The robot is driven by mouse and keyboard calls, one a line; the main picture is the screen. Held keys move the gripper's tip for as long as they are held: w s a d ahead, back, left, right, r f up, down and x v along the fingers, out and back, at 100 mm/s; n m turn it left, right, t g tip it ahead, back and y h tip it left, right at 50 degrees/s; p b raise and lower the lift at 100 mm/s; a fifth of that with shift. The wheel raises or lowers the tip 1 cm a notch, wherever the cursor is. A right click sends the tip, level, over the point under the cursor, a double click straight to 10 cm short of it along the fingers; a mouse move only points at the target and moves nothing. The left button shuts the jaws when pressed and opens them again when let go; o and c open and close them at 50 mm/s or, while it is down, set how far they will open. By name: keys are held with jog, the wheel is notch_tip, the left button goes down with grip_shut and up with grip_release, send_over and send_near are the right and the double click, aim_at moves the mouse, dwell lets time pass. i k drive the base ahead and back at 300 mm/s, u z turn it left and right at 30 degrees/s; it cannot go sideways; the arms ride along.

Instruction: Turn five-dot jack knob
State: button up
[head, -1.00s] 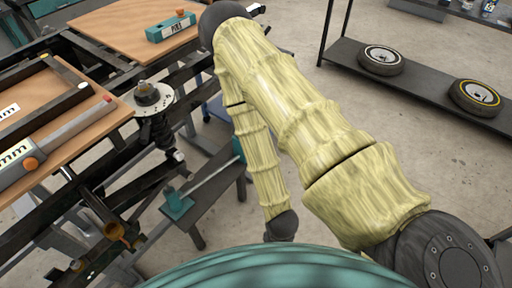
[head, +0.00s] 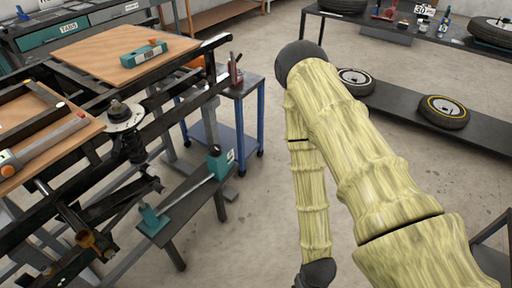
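A teal jack-like device (head: 218,162) with a white label sits on the low bench. A rod runs from it to a second teal block (head: 151,220) at the bench's near end. No five-dot mark can be read on it, and I cannot tell which part is its knob. A grey bar tool with an orange knob (head: 7,156) lies on the wooden board at the left edge. A teal block with a small orange knob (head: 152,41) lies on the far board. My gripper is out of the picture; my arm leaves the frame at the bottom.
The black frame with a spring strut (head: 130,145) stands at the left. A blue-legged cart (head: 262,118) stands behind the low bench (head: 188,205). A low black shelf at the right holds wheels (head: 443,112).

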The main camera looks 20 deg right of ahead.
aim_at(215, 149)
jog(key=z, duration=0.8)
jog(key=i, duration=1)
jog(key=u, duration=1.55)
